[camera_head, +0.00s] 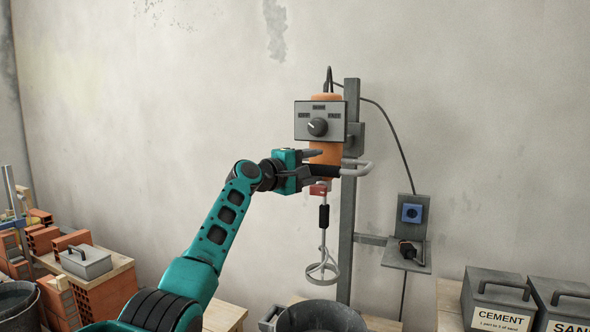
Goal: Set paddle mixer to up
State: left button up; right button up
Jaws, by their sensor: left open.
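The paddle mixer (327,149) has an orange body on a grey upright post (350,220). A grey control box (330,108) with a round black dial (317,127) and small dark labels is on its front; the label text is too small to read. A thin shaft runs down to a ring-shaped paddle (323,268), which hangs above a dark bucket (320,316). My left gripper (313,162) is open at the mixer's lower body, beside its handle (356,167) and below the dial. I cannot tell whether it touches the handle. My right gripper is not in view.
A blue socket (412,212) and a black plug (407,249) are on a grey bracket at the right. Grey CEMENT (498,296) and sand (562,303) boxes stand at the lower right. Bricks (72,240) and a lidded grey box (86,262) are at the left.

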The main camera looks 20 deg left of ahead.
pick_arm(q)
jog(key=v, duration=1.2)
jog(key=shift+s+a+b, duration=0.2)
jog(key=shift+s+b, duration=0.1)
jog(key=shift+b, duration=0.15)
jog(key=s+d+f+m+g+y, duration=0.1)
jog(key=s+d+f+m, duration=0.15)
jog(key=f, duration=0.85)
jog(key=s+d+f+m+g+y, duration=0.1)
jog(key=s+f+y, duration=0.15)
jog(key=f, duration=0.85)
jog(key=s+d+f+m+g+y, duration=0.1)
jog(key=s+d+f+m, duration=0.15)
jog(key=f, duration=0.75)
jog(key=s+d+f+m+g, duration=0.1)
jog(key=s+d+f+m, duration=0.1)
jog(key=s+f, duration=0.4)
jog(key=s+d+f+m, duration=0.2)
jog(key=s+f+m, duration=0.2)
jog(key=s, duration=0.7)
jog(key=s+d+f+m+g, duration=0.1)
jog(key=s+d+f+m, duration=0.2)
jog(key=s+f, duration=0.4)
jog(key=shift+s+f+m+g+y, duration=0.3)
jog(key=shift+s+y, duration=0.15)
jog(key=shift+s, duration=0.75)
